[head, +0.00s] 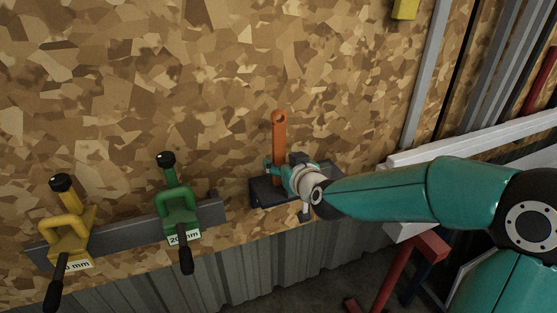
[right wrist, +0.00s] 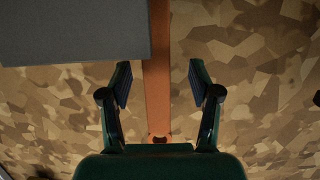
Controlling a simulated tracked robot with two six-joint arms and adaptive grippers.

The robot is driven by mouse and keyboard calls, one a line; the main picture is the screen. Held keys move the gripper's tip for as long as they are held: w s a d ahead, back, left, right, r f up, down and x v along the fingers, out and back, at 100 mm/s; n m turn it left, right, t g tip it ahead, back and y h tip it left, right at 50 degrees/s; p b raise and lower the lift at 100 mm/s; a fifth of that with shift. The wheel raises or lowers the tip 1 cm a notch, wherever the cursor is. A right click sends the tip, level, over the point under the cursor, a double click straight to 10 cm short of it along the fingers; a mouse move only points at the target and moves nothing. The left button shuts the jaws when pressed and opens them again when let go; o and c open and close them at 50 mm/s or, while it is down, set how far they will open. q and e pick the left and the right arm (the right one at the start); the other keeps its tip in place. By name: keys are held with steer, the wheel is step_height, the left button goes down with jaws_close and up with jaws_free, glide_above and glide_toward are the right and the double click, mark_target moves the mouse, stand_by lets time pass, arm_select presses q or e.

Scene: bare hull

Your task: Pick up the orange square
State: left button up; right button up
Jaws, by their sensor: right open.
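The orange square (head: 279,145) shows in the head view as a narrow upright orange bar with a hole near its top, in front of the wood-chip board. Its lower part is hidden behind my right gripper (head: 283,174). In the right wrist view the orange bar (right wrist: 157,70) runs between the two fingers of my right gripper (right wrist: 160,78), with a gap on each side. The gripper is open and holds nothing. My left gripper is not in view.
A dark block (head: 263,195) sits beside the bar's lower part; a grey block shows in the right wrist view (right wrist: 75,30). A green clamp (head: 178,205) and a yellow clamp (head: 70,238) hang on a grey rail to the left. White beams (head: 470,140) lie at right.

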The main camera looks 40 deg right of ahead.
mark_target(280, 158)
steer(key=p+x, duration=0.1)
steer(key=x, duration=0.3)
steer(key=shift+w+d, duration=0.1)
steer(key=shift+d, duration=0.1)
steer(key=shift+c, duration=0.3)
steer(key=shift+r, duration=0.1)
jaws_close()
